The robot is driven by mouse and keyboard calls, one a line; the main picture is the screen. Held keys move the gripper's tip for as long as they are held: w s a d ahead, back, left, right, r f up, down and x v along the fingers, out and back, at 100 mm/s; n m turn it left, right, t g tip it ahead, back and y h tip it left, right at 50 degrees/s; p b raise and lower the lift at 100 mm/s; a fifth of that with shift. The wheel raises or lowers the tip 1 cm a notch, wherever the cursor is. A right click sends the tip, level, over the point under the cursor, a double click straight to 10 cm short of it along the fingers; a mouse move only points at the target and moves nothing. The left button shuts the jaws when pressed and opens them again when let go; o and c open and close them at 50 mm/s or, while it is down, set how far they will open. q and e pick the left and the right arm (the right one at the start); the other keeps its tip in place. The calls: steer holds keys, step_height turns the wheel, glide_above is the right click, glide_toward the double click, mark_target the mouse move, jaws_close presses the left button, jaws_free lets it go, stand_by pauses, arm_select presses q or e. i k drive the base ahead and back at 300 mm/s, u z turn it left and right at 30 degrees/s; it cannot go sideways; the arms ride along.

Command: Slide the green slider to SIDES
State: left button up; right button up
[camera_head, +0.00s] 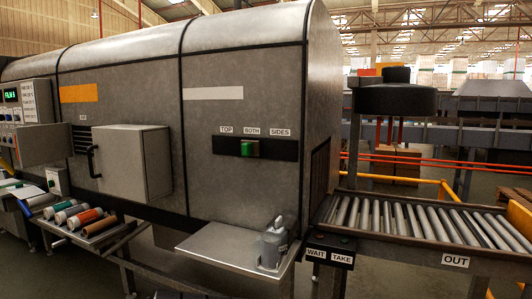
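The green slider (249,148) sits on a dark horizontal strip (278,150) on the front of the large grey machine. Three white labels stand above the strip: TOP (230,130) at the left, BOTH (252,132) in the middle and SIDES (280,134) at the right. The slider is below BOTH, and the strip to its right, below SIDES, is bare. Neither of my grippers shows in the head view, and nothing touches the slider.
A metal shelf (215,248) juts out below the strip, with small grey items (272,245) at its right end. A grey box with a black handle (132,163) protrudes at left.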

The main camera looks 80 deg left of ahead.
mark_target(252, 148)
steer(key=u, duration=3.4)
steer(key=i, duration=0.25)
steer(key=u, duration=0.05)
